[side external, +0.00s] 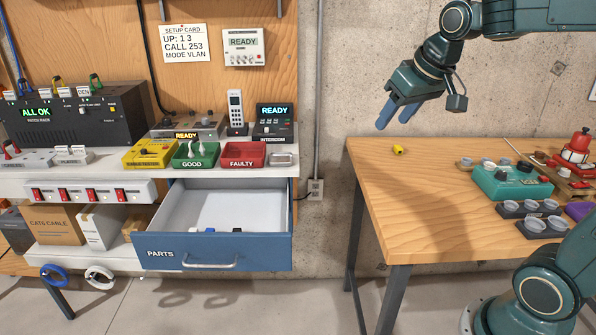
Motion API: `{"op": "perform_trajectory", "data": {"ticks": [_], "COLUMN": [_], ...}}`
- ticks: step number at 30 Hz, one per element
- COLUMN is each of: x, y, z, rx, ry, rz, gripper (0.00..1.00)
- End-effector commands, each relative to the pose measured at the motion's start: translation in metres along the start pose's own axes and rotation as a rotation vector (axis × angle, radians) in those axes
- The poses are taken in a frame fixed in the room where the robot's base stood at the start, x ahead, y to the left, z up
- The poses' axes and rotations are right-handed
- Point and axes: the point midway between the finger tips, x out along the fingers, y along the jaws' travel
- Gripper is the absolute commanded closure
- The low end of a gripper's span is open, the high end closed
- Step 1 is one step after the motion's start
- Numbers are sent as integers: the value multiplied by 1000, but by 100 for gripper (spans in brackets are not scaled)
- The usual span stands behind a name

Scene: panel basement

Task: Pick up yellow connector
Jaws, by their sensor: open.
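A small yellow connector (399,150) lies on the wooden table (400,205), near its back left corner. My gripper (396,116) is above it and slightly to its left in the picture, with its two blue fingers pointing down. The gripper is open and nothing shows between its fingers. A gap shows between the fingertips and the connector.
A teal box (511,183), grey cups (533,224) and a red device (577,149) crowd the table's right side. An open blue parts drawer (215,250) juts out at left. A shelf holds yellow, green and red bins (243,155). The table around the connector is clear.

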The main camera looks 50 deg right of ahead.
Motion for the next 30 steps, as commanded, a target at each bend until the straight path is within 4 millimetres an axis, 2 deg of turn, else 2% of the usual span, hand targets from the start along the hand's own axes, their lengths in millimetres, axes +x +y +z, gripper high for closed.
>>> {"op": "perform_trajectory", "data": {"ticks": [1,6,15,21,30], "x": [8,31,82,121,183], "y": [9,39,107,161,254], "z": [-13,-50,-104,-127,-139], "rx": [20,80,184,254,358], "ry": [-3,-1,4,7,11], "rz": [11,44,102,140,198], "gripper": [51,51,51,51,51]}}
